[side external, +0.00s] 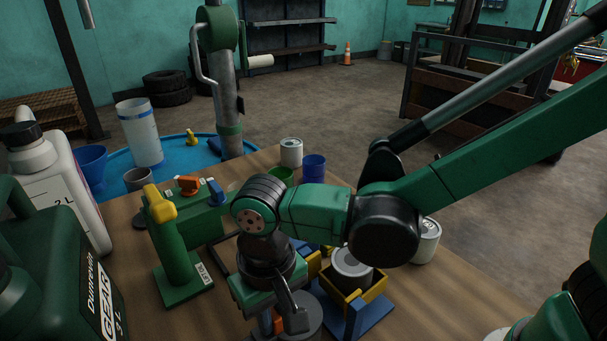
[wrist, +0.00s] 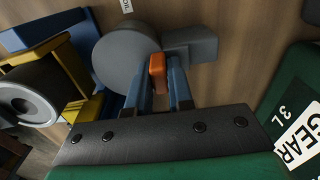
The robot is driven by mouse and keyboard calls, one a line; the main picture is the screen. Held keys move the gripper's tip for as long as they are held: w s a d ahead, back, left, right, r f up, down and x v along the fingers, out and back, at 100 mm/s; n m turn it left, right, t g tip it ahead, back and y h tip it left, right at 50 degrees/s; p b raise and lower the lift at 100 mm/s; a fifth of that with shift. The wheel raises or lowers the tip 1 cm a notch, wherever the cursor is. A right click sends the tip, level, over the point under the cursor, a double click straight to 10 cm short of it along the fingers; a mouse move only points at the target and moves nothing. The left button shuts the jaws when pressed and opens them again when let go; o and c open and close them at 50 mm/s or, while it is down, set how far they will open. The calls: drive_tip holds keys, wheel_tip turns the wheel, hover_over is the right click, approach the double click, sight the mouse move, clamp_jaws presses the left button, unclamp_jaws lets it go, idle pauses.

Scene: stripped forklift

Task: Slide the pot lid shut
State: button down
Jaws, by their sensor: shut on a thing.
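In the wrist view a grey round piece (wrist: 122,62), which looks like the pot or its lid, lies beside a grey block-shaped piece (wrist: 190,45). An orange grip (wrist: 157,68) stands at the edge of the round piece. My gripper (wrist: 160,85) has its blue fingers shut on this orange grip. In the side view part of the grey round piece (side external: 306,312) shows at the bottom edge, with my gripper (side external: 272,322) pointing down beside it. My wrist hides much of it there, and I cannot tell how far the lid covers the pot.
A yellow and blue holder (side external: 357,302) with a can stands close to the right of my gripper. A green valve stand (side external: 180,250) is to the left. A green jug (side external: 60,270) stands at the near left. Cups and a can (side external: 291,152) are behind.

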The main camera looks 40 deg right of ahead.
sight(275, 312)
drive_tip(key=shift+d, duration=0.15)
drive_tip(key=c, duration=0.8)
unclamp_jaws()
drive_tip(key=shift+r, duration=2.8)
drive_tip(key=shift+f, duration=2.8)
drive_tip(key=shift+a, duration=0.2)
